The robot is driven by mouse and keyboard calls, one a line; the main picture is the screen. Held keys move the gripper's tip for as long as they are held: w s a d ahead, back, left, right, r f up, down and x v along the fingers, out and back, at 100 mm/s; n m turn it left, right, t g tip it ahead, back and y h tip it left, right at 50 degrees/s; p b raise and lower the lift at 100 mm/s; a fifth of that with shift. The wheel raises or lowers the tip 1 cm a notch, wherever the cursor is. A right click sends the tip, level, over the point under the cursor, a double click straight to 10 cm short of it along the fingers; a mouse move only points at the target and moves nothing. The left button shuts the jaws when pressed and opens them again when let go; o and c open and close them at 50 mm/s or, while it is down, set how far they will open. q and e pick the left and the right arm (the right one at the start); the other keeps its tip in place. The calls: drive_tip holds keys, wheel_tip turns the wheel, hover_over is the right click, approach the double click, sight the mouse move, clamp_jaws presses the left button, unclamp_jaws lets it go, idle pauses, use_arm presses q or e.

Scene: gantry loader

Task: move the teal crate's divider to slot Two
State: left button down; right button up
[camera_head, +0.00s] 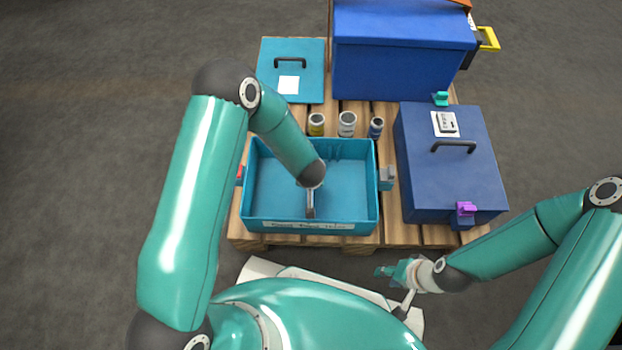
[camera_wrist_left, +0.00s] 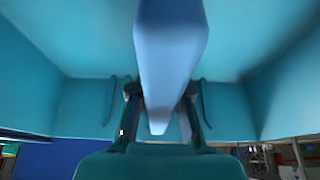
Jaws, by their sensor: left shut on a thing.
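The teal crate (camera_head: 376,185) stands open on the pallet, with a pale label strip (camera_head: 308,226) on its front wall; I cannot read its words surely. My left gripper (camera_head: 312,188) reaches down into the crate, mostly hidden by my arm. In the left wrist view my left gripper (camera_wrist_left: 161,100) has its fingers on both sides of the pale blue divider (camera_wrist_left: 170,50), shut on it. In the head view only the divider's narrow top edge (camera_head: 310,207) shows, near the middle of the front wall. Whether it sits in a slot is hidden. My right gripper (camera_head: 388,271) is outside, in front of the pallet.
Several small jars (camera_head: 347,124) stand behind the crate. A teal lid (camera_head: 306,70) lies behind left, a tall blue box (camera_head: 400,60) behind. A closed blue case (camera_head: 450,180) with a purple latch (camera_head: 466,209) stands right. A grey clip (camera_head: 386,178) is on the crate's right side.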

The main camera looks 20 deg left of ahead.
use_arm(q)
unclamp_jaws()
idle(0.6)
drive_tip(key=shift+r, duration=0.1)
drive_tip(key=shift+r+p, duration=3.45)
drive_tip(key=shift+p, duration=0.4)
